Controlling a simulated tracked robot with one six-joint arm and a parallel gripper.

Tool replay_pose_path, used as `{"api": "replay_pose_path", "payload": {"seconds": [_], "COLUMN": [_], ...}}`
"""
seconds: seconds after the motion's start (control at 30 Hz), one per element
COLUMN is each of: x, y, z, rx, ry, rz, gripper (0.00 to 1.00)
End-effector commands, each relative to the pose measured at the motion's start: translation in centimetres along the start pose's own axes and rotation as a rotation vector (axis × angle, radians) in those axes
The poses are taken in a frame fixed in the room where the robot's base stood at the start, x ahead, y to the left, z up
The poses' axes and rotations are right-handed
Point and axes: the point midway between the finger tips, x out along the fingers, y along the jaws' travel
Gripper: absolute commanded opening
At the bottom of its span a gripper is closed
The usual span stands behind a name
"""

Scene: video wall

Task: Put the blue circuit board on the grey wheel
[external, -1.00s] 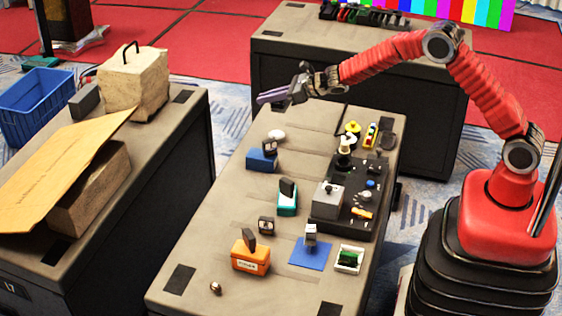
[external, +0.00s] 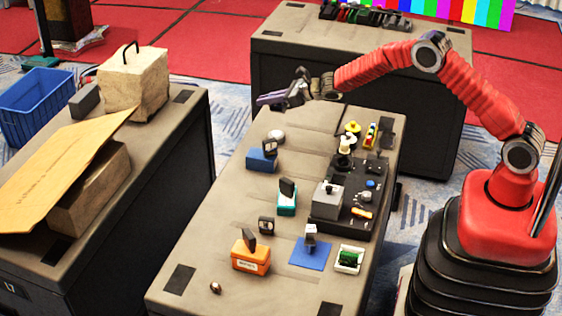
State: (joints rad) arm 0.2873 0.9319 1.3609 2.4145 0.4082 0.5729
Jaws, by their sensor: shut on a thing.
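My gripper (external: 287,97) is above the far end of the middle table, pointing left. It is shut on a thin purple-blue piece (external: 269,99), which I take to be the blue circuit board. The piece shows nearly edge-on, and the jaws hide part of it. A small round light-grey thing (external: 277,136), which looks like the grey wheel, lies on the table below the gripper, at the far left. The held piece is in the air, apart from it.
A blue box (external: 261,164) stands just nearer than the round thing. Teal (external: 287,204) and orange (external: 250,263) boxes, a flat blue square (external: 310,255) and a black panel (external: 345,215) cover much of the table. The near left corner is mostly clear.

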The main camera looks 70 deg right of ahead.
Motion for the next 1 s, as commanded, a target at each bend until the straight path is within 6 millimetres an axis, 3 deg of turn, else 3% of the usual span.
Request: {"api": "replay_pose_path", "payload": {"seconds": [0.17,0.5,0.87,1.0], "x": [0.5,2.3,2.4,2.8], "y": [0.0,0.0,0.0,0.0], "z": [-1.1,-5.6,-5.8,-6.8], "rx": [0.001,0.0,0.0,0.001], "ry": [0.002,0.002,0.0,0.001], "rz": [0.001,0.0,0.0,0.0], "gripper": [0.0,0.0,0.0,0.0]}}
